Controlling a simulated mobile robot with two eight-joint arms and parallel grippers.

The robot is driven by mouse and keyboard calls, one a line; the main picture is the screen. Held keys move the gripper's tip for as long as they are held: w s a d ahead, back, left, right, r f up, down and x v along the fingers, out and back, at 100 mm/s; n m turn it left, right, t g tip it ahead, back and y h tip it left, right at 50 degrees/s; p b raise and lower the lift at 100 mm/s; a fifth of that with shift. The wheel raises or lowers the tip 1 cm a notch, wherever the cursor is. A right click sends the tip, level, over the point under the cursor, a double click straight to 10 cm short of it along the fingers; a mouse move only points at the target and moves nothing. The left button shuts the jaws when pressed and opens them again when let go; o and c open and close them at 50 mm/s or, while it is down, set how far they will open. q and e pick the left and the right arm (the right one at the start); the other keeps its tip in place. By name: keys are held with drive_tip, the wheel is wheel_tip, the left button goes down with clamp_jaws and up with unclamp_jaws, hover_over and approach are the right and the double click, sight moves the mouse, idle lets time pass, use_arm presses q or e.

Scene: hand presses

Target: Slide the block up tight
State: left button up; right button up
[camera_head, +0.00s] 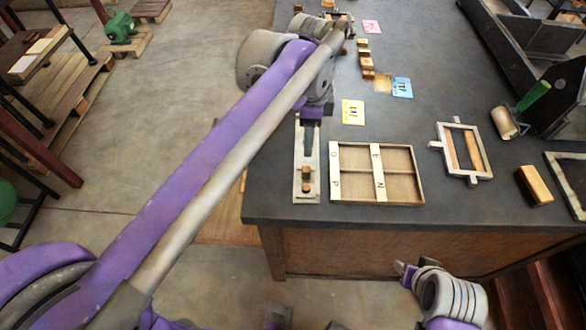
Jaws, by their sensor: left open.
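A small brown wooden block (306,187) sits near the front end of a long, narrow pale tray (298,160) on the dark table. Its upper and lower parts show; I cannot tell if it touches the tray's end. My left gripper (308,145) hangs over the back half of the tray, behind the block and apart from it. It is open, with dark fingers pointing down, and appears empty. My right gripper (403,270) is low in front of the table, away from the tray. Its fingers are too small to tell open or shut.
A shallow wooden case (335,172) with lettered strips lies close right of the tray. A small frame (438,145), a roller with a green handle (504,122) and a wooden block (536,184) lie farther right. Colored cards lie behind. The table's front edge (400,222) is close.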

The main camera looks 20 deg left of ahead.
sight(307, 168)
use_arm(q)
wheel_tip(307, 168, down, 10)
drive_tip(key=shift+f+b, duration=0.1)
drive_tip(key=shift+b, duration=0.3)
drive_tip(key=shift+c, duration=0.3)
clamp_jaws()
drive_tip(key=shift+w, duration=0.1)
idle(1.0)
